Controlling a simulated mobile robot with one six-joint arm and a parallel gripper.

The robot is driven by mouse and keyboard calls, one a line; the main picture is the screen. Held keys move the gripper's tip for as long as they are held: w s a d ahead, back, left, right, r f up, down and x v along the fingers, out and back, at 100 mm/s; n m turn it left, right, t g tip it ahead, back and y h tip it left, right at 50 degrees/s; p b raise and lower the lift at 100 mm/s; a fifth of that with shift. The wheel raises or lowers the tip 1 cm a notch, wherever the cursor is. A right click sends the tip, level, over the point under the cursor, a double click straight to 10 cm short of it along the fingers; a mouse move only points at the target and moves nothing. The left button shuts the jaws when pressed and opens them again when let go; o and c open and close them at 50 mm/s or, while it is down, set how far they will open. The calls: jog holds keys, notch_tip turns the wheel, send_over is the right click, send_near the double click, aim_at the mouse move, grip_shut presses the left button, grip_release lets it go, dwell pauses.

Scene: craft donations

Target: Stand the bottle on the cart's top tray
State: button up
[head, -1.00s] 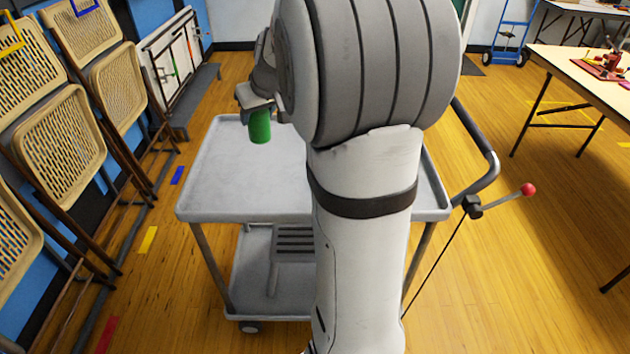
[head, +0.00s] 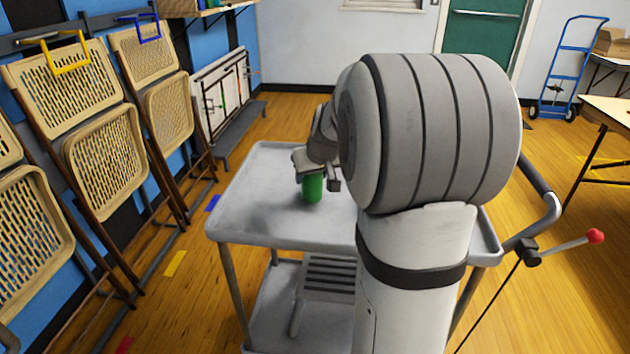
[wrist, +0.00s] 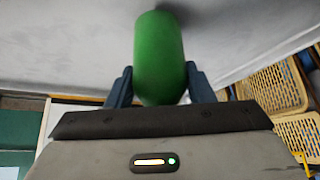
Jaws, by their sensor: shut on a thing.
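The green bottle (head: 312,188) is upright over the left part of the cart's grey top tray (head: 262,215). A dark shadow lies on the tray close beside its base; I cannot tell whether the base touches the tray. My gripper (head: 316,170) is shut on the bottle's upper part. In the wrist view, the bottle (wrist: 160,58) sits between the two dark fingers of my gripper (wrist: 158,85), with the pale tray surface (wrist: 60,45) behind it. My arm hides the right part of the tray.
The cart's lower shelf (head: 275,310) holds a grey slatted thing (head: 328,280). A lever with a red knob (head: 595,236) sticks out at the right, near the cart handle (head: 545,212). Folding chairs (head: 100,150) lean along the left wall. The visible tray top is otherwise clear.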

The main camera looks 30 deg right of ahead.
jog(key=shift+f, duration=0.6)
jog(key=shift+f, duration=0.2)
jog(key=o, duration=1.1)
jog(key=shift+r, duration=0.15)
